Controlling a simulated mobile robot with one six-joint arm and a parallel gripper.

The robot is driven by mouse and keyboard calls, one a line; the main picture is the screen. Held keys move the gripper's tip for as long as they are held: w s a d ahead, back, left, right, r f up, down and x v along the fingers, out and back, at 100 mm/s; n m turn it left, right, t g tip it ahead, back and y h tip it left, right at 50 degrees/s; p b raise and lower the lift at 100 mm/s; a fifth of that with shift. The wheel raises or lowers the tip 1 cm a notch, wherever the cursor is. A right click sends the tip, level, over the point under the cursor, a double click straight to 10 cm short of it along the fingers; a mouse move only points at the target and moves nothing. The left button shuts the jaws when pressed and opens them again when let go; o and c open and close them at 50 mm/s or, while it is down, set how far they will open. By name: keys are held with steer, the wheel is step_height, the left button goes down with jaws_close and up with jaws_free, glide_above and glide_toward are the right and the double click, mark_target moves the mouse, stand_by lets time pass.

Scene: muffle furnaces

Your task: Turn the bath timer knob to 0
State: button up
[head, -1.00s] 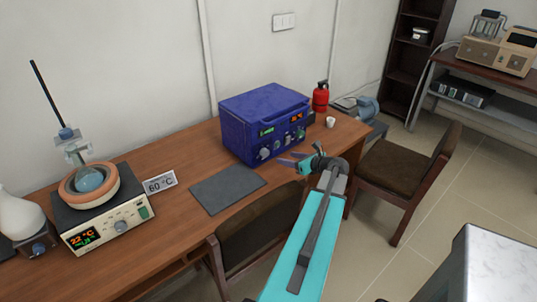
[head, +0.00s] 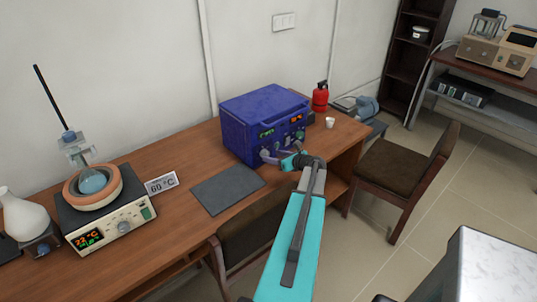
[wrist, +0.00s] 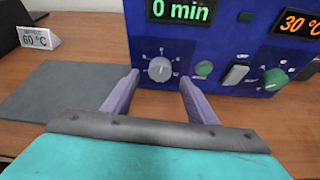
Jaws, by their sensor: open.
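The blue bath unit (head: 262,115) stands on the wooden desk, its front panel facing my arm. In the wrist view, a pale grey knob (wrist: 160,68) sits below a green display (wrist: 178,10) reading 0 min. A white mark shows on the knob's face, and tick marks surround it. My gripper (wrist: 160,79) is open, with one purple finger to each side of the knob's lower part. I cannot tell whether the fingers touch it. In the head view, my gripper (head: 270,157) is at the lower left of the panel and hides part of it.
A green button (wrist: 204,69), a rocker switch (wrist: 236,73) and a green knob (wrist: 275,79) sit to the right, near an orange 30 °C display (wrist: 301,23). A dark mat (head: 227,189) lies in front. A heating device (head: 112,228) stands left, a chair (head: 405,170) right.

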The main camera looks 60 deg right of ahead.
mark_target(266, 155)
steer(key=shift+p+x, duration=0.6)
steer(key=shift+x, duration=1.6)
steer(key=shift+c, duration=0.3)
steer(key=c, duration=1)
